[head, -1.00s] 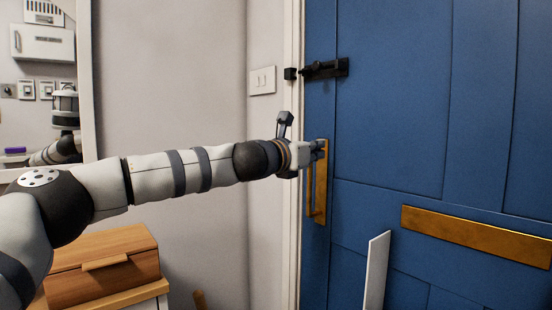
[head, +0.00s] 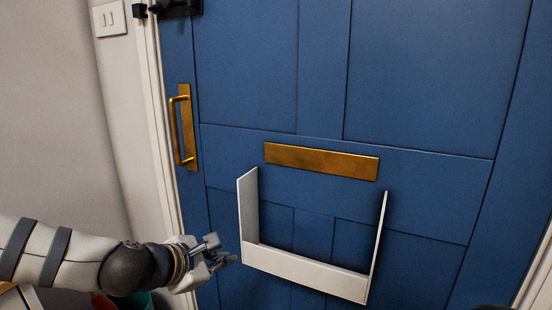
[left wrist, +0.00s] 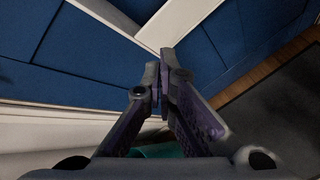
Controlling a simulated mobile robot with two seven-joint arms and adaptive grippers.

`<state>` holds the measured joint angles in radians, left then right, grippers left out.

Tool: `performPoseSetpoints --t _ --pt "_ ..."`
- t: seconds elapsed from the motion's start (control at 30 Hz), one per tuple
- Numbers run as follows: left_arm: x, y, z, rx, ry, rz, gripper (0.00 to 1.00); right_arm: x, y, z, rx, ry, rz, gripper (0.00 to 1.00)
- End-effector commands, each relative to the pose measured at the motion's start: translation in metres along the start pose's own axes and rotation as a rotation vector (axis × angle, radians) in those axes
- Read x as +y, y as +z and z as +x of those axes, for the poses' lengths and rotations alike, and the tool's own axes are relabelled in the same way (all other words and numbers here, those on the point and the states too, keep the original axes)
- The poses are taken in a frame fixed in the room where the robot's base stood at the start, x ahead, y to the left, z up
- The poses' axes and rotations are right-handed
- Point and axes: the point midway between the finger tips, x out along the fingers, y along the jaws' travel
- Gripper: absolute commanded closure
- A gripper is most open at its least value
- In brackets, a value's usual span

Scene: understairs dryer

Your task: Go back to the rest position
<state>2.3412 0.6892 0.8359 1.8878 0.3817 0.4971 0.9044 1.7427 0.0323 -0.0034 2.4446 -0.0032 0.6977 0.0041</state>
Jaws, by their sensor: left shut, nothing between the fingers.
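My left gripper (head: 226,258) is at the lower left in the head view, in front of the blue door (head: 420,90) and just left of the white open-topped tray. It is shut and empty, and well below the brass pull handle (head: 182,128). In the left wrist view its fingers (left wrist: 160,85) meet, with blue panels and a white strip beyond. My right gripper is not in view.
The white tray (head: 305,274) is in front of the door, close to my left gripper. A brass letter plate (head: 321,161) is above it. A black bolt (head: 178,7) and a light switch (head: 109,18) are at the upper left.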

Motion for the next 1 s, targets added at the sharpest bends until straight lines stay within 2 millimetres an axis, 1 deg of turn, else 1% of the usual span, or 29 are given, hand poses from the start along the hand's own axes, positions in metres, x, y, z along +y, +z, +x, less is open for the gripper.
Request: performPoseSetpoints --t 0.03,0.07,0.1,0.17,0.2,0.23,0.27,0.3,0.37,0.4,0.43,0.47,0.5,0.6,0.7,0.8,1.0 --pt "-0.045 -0.011 -0.001 0.035 -0.085 0.122 1.0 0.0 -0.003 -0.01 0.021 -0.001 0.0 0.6" --pt "-0.072 -0.022 -0.002 0.054 -0.137 0.199 1.0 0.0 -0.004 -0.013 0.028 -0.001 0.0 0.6" --pt "-0.109 -0.036 -0.007 0.074 -0.212 0.303 1.0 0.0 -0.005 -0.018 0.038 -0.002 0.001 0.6" --pt "-0.162 -0.059 -0.021 0.095 -0.326 0.46 1.0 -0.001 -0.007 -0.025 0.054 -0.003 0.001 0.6" --pt "-0.196 -0.075 -0.034 0.1 -0.406 0.565 1.0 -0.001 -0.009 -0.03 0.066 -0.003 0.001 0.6" --pt "-0.221 -0.087 -0.047 0.099 -0.468 0.646 1.0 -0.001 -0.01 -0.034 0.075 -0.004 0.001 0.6" --pt "-0.244 -0.099 -0.061 0.095 -0.531 0.727 1.0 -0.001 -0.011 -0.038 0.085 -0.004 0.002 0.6" --pt "-0.273 -0.115 -0.083 0.083 -0.617 0.835 1.0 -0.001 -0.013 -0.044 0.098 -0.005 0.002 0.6" --pt "-0.311 -0.139 -0.122 0.051 -0.749 0.996 1.0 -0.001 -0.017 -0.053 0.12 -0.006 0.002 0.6" --pt "-0.333 -0.154 -0.15 0.021 -0.837 1.1 1.0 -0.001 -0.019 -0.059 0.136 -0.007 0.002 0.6" --pt "-0.346 -0.165 -0.172 -0.007 -0.9 1.175 1.0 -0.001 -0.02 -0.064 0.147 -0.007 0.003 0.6" --pt "-0.357 -0.175 -0.193 -0.034 -0.96 1.245 1.0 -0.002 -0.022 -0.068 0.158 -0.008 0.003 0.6" --pt "-0.369 -0.186 -0.221 -0.076 -1.036 1.33 1.0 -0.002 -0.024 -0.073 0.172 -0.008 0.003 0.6" --pt "-0.385 -0.208 -0.276 -0.174 -1.184 1.493 1.0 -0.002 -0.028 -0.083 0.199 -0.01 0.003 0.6" --pt "-0.391 -0.219 -0.307 -0.242 -1.269 1.58 1.0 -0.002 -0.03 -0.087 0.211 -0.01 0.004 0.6" --pt "-0.393 -0.223 -0.317 -0.267 -1.298 1.605 1.0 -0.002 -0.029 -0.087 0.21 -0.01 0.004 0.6" --pt "-0.394 -0.224 -0.317 -0.268 -1.3 1.601 1.0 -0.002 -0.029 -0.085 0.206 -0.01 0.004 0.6"
